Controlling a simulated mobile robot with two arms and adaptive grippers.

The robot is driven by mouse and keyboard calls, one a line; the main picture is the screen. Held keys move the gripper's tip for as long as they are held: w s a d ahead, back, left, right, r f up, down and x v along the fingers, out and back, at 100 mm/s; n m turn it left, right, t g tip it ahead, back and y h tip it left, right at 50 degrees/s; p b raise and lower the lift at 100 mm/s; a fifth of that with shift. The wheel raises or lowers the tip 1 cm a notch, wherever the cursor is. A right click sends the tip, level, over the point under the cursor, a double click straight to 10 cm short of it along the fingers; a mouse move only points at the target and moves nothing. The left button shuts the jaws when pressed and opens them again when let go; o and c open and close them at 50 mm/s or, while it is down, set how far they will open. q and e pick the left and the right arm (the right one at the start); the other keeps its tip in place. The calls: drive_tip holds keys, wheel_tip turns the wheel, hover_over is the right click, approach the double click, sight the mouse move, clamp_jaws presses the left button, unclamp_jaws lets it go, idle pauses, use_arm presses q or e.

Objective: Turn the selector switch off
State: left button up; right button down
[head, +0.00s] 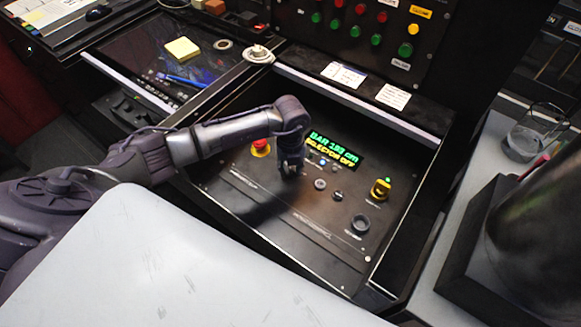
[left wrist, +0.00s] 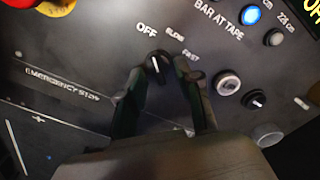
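The selector switch (left wrist: 157,65) is a small black knob with a white mark, in the left wrist view. Its mark points up towards the OFF label, with SLOW and FAST to the right. The display (head: 333,150) in the head view reads "SELECTOR OFF" in its lower line. My left gripper (head: 290,172) points down at the panel and hides the switch in the head view. In the left wrist view its two fingertips (left wrist: 160,66) stand on either side of the knob; whether they touch it I cannot tell. My right gripper is not in view.
A red emergency stop (head: 261,147) sits left of my left gripper. A yellow control (head: 381,188) and a black knob (head: 360,223) are at the panel's right. A lit blue button (left wrist: 252,15) is near the switch. Raised console edges (head: 360,104) border the panel.

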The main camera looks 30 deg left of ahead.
sight(290, 171)
use_arm(q)
drive_tip(key=shift+r, duration=0.1)
wheel_tip(290, 171, up, 12)
idle(0.5)
idle(0.5)
